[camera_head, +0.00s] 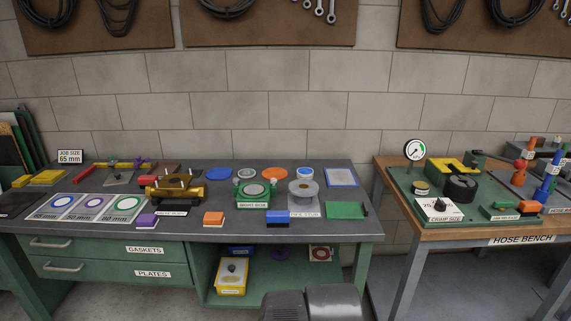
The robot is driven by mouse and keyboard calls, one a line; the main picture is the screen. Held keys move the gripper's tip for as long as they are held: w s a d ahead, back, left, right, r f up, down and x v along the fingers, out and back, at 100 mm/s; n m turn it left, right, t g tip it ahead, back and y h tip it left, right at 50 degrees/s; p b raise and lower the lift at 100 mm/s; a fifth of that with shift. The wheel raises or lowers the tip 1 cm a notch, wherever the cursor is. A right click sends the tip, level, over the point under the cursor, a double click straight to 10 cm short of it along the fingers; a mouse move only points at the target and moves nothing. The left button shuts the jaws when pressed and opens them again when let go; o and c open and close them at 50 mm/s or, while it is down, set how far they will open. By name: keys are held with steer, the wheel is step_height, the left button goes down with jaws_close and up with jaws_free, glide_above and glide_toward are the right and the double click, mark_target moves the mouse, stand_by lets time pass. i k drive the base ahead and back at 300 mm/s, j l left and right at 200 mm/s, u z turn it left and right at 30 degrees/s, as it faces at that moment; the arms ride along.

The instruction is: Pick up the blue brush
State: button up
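The blue brush (276,216) looks like a small block with a blue top and a dark lower part. It lies near the front edge of the grey workbench (190,234), right of centre. A similar orange block (213,217) with a pale lower part lies to its left. A purple block (146,220) lies farther left. Nothing is seen touching the blue brush. My gripper cannot be made out; only dark grey parts, apparently mine, show at the bottom edge.
Behind the brush stand a grey flanged spool (303,190) and a green fixture (253,194). A brass valve body (175,188) is farther left. A green plate (345,210) lies right. The hose bench (478,233) stands right, past a gap. A yellow bin (232,277) sits below.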

mark_target(274, 219)
steer(key=i+u, duration=0.7)
steer(key=i+l+u, duration=0.2)
steer(key=u, duration=0.15)
